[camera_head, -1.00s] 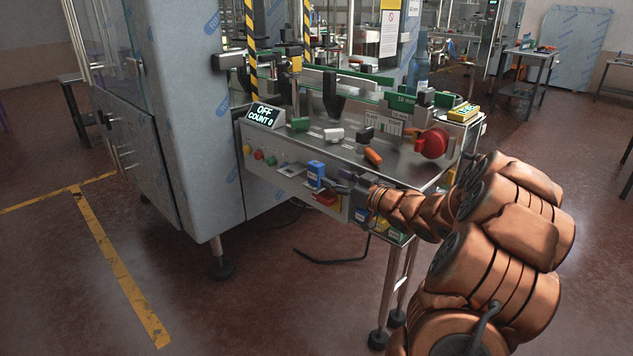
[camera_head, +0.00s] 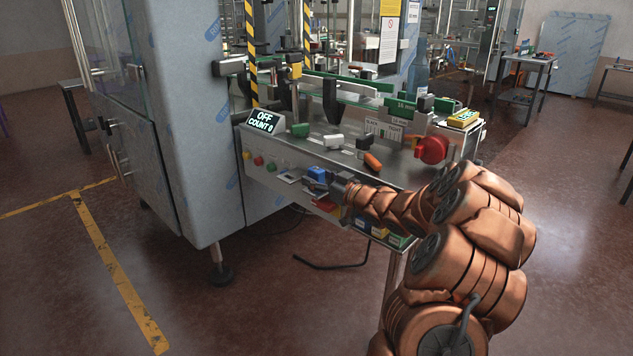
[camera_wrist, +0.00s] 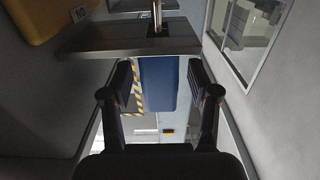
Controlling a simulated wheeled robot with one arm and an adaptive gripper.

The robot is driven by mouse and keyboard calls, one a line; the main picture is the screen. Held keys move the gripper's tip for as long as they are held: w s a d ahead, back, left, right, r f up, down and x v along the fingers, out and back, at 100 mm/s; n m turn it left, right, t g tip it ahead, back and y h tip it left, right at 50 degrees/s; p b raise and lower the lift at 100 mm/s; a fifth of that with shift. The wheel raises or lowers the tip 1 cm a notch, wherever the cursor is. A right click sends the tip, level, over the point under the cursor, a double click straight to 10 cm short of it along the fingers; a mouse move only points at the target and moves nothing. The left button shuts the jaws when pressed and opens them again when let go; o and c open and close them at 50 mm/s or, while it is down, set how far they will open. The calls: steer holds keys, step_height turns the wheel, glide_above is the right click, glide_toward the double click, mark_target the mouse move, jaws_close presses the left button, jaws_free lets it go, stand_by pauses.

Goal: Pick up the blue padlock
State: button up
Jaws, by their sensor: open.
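The blue padlock (camera_head: 317,174) hangs at the front panel of the machine's control box in the head view. In the wrist view the blue padlock body (camera_wrist: 158,84) lies between the two open fingers of my gripper (camera_wrist: 160,88), with a gap on each side. A metal shackle (camera_wrist: 156,16) shows above it, passing by a grey plate (camera_wrist: 110,40). In the head view my gripper (camera_head: 338,186) is right at the padlock's right side and hides part of it.
A red part (camera_head: 326,204) sits just below the padlock. Yellow and blue items (camera_head: 370,227) hang along the panel to the right. Open floor lies in front.

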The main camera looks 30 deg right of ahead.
steer(key=shift+w+a, duration=0.1)
steer(key=shift+w, duration=0.15)
jaws_close()
stand_by(0.4)
